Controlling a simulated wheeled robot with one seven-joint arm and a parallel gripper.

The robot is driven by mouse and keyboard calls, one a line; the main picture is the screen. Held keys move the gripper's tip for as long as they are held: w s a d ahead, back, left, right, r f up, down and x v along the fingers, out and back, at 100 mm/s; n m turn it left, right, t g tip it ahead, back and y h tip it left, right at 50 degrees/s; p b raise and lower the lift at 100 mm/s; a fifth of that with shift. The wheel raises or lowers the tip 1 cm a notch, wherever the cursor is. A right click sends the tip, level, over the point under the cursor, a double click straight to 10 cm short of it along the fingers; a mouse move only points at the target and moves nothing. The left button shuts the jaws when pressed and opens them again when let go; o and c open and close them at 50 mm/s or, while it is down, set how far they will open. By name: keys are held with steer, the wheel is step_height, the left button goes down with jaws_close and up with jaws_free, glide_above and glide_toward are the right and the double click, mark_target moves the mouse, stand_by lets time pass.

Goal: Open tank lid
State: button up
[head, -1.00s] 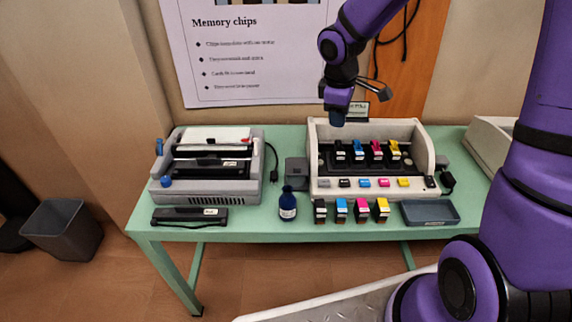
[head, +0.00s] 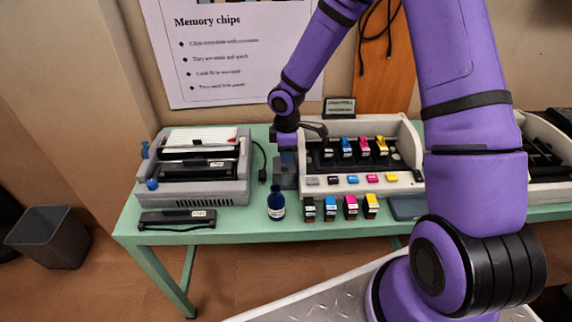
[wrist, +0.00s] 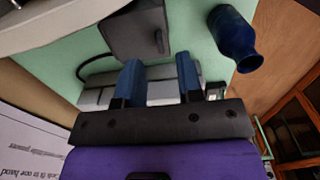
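A small dark grey box (head: 285,178), which looks like the tank, stands on the green table against the left side of the cartridge printer. Its flat top, seemingly the lid, appears closed. In the wrist view the grey box (wrist: 137,32) lies just beyond my fingertips, with small dark fittings along one edge. My gripper (head: 287,156) is above the box in the head view and hides part of it. In the wrist view my gripper (wrist: 160,75) has its two blue fingers apart with nothing between them. I cannot tell whether it touches the box.
A dark blue bottle (head: 276,205) stands in front of the box. The cartridge printer (head: 352,185) is to its right, the typewriter-like printer (head: 195,170) to its left. Several loose cartridges (head: 350,207) line the front. A black cable (head: 263,165) hangs left of the box.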

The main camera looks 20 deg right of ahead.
steer(key=shift+f, duration=2.5)
jaws_close()
